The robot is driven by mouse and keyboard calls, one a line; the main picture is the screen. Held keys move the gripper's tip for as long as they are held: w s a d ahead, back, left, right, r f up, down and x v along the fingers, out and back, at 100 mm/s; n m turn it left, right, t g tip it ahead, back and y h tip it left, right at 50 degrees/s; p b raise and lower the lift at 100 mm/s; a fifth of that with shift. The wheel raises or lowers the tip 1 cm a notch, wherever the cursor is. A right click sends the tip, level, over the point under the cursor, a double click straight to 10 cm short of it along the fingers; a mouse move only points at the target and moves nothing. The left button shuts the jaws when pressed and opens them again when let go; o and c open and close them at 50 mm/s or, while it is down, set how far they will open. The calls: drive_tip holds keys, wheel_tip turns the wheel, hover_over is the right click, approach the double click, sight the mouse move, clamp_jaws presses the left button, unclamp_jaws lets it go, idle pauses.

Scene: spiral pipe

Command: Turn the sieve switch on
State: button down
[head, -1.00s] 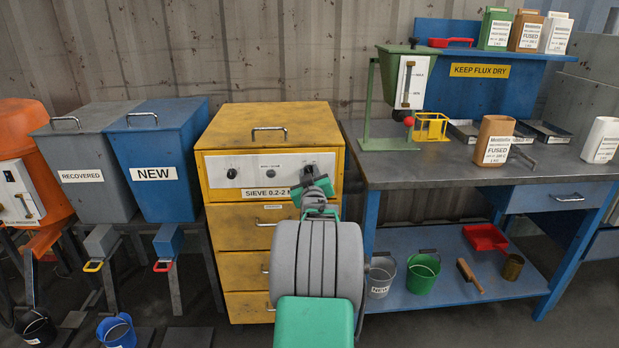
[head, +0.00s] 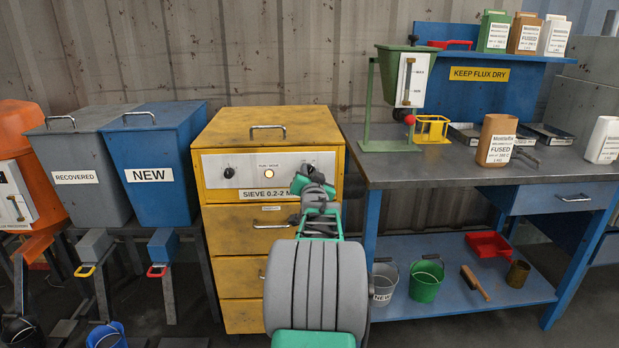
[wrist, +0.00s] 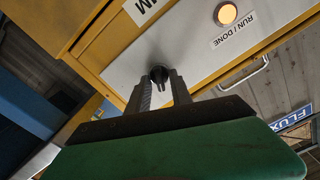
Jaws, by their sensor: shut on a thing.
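The yellow sieve cabinet (head: 220,135) stands in the middle of the head view, with a pale control panel (head: 247,163) on its upper front. The panel has a black left knob (head: 229,172), a lit lamp (head: 268,174) in the middle and a dark right knob (head: 308,168). The wrist view shows the lamp (wrist: 227,14) glowing orange above a "RUN / DONE" label. My gripper (wrist: 160,84) is shut on the dark switch knob (wrist: 158,72), one finger on each side. In the head view my gripper (head: 308,178) partly covers the panel's right end.
A workbench (head: 450,170) stands close on the right, with a green hopper (head: 392,80) and containers on top. Grey (head: 75,185) and blue (head: 150,185) bins stand on the left. A drawer handle (head: 270,226) sits below the panel.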

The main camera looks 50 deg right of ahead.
drive_tip(key=shift+m, duration=0.6)
drive_tip(key=c, duration=1.5)
unclamp_jaws()
drive_tip(key=shift+s, duration=0.1)
drive_tip(key=v, duration=0.7)
drive_tip(key=shift+s+a+p, duration=0.25)
drive_tip(key=shift+p, duration=0.1)
